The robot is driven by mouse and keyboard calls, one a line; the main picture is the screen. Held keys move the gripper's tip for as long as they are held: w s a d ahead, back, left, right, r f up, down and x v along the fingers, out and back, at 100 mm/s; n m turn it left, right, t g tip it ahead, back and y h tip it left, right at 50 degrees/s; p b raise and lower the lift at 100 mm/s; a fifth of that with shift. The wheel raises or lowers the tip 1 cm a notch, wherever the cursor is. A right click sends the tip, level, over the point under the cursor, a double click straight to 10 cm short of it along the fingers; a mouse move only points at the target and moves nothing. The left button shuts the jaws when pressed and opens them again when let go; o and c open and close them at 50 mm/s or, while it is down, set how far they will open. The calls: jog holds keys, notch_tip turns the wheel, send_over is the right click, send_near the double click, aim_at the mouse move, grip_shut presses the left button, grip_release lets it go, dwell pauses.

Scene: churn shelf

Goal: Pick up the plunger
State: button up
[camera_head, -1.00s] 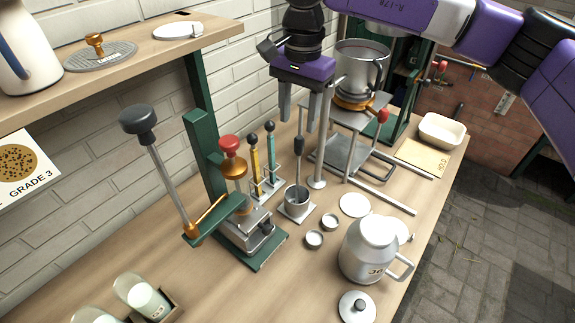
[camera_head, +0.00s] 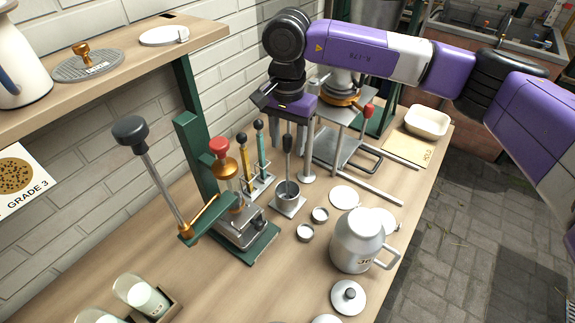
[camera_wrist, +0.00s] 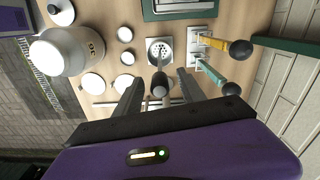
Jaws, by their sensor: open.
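The plunger (camera_head: 287,144) looks to be the dark-handled upright rod standing in a small metal cup (camera_head: 289,193) on a square plate. My gripper (camera_head: 289,147) is above the cup, pointing down, with its two fingers apart. In the head view the handle's top shows between the fingers. In the wrist view the plunger (camera_wrist: 160,84) shows end-on between the two open fingers of my gripper (camera_wrist: 159,78), and I see a gap on each side. The cup's square plate (camera_wrist: 160,45) lies beyond it. Nothing is held.
Yellow and teal tools (camera_head: 244,160) with black knobs stand in a rack left of the cup. A green press (camera_head: 215,215) is further left. A metal stand (camera_head: 350,150) is behind right. Small tins (camera_head: 320,215) and a jug (camera_head: 357,243) are in front right.

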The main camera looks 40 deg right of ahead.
grip_shut()
dwell(1.4)
